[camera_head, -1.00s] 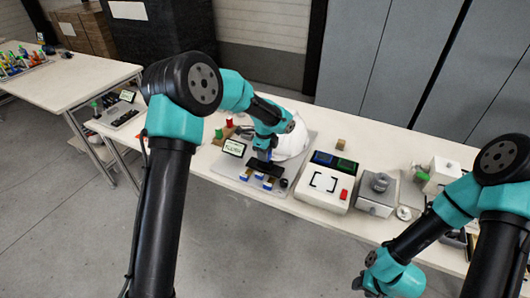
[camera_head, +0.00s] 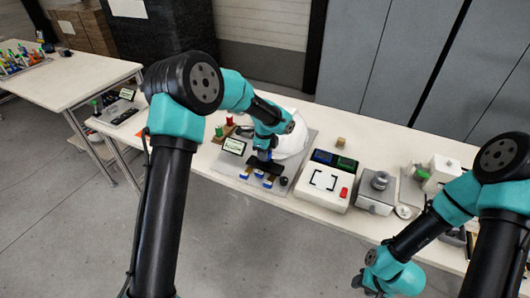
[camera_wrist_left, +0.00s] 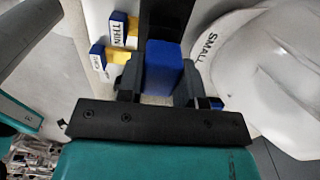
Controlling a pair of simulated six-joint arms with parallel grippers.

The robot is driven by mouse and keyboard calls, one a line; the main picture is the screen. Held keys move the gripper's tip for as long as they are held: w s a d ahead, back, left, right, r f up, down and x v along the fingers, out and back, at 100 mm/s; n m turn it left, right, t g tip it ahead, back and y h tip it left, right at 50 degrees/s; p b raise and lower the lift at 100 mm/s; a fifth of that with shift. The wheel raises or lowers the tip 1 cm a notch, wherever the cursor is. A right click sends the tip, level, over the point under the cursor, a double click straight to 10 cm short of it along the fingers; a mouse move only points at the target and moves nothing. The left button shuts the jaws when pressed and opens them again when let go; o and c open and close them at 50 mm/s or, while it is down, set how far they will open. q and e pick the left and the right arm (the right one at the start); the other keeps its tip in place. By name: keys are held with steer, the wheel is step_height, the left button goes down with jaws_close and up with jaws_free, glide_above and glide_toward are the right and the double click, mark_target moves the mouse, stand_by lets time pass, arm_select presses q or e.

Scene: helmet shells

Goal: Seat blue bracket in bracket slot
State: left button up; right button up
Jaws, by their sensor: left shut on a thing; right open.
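The blue bracket (camera_wrist_left: 164,68) is held between the two fingers of my left gripper (camera_wrist_left: 160,80) in the left wrist view. In the head view my left gripper (camera_head: 264,157) is low over the grey station plate, at a dark fixture (camera_head: 268,167). The bracket's lower end and the slot are hidden, so I cannot tell how far it sits in. A white helmet shell (camera_wrist_left: 262,75) marked SMALL is close beside the gripper; it also shows in the head view (camera_head: 292,140). My right gripper (camera_head: 374,284) is open at the lower right, away from the table.
Blue and yellow blocks (camera_wrist_left: 122,32) with labels such as THIN stand near the left gripper. A small display (camera_head: 234,146) stands left of it. A white box with a red button (camera_head: 323,187) and a grey machine (camera_head: 376,192) stand to the right.

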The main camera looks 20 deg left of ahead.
arm_select(q)
steer(key=shift+f, duration=0.5)
stand_by(0.8)
steer(key=o, duration=0.9)
steer(key=shift+r, duration=0.15)
step_height(320, 180, up, 17)
steer(key=shift+r, duration=0.1)
stand_by(0.3)
